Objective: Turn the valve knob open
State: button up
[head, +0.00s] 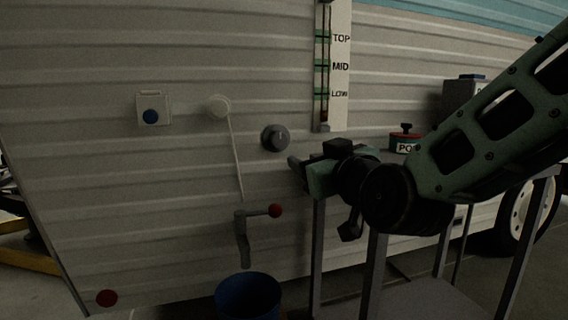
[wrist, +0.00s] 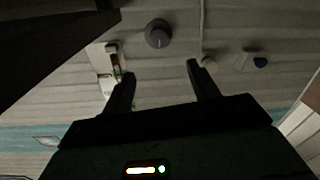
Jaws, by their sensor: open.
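A round dark grey knob (head: 275,138) is mounted on the ribbed camper wall, with a short light mark on its face. It also shows in the wrist view (wrist: 158,34), ahead of the space between my fingers. My gripper (head: 296,168) is to the right of and below the knob in the head view. In the wrist view my gripper (wrist: 160,68) has its two fingers apart with nothing between them. The knob is clear of both fingers. Lower on the wall is a tap (head: 241,236) with a red ball-ended lever (head: 275,210).
A white round fitting (head: 218,105) with a hanging cord and a plate with a blue button (head: 151,116) are left of the knob. A TOP/MID/LOW gauge (head: 339,68) is above right. A blue bucket (head: 248,288) stands below the tap. A metal stand (head: 372,270) is right.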

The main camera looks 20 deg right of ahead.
jog(key=p, duration=1.1)
send_near(281, 141)
jog(key=w+b, duration=0.2)
jog(key=w, duration=0.1)
jog(key=w+b, duration=0.1)
jog(key=w, duration=0.3)
jog(key=shift+w+a+b, duration=0.25)
jog(key=shift+w+b, duration=0.1)
jog(key=shift+w, duration=0.5)
jog(key=shift+r, duration=0.1)
jog(key=c, duration=1)
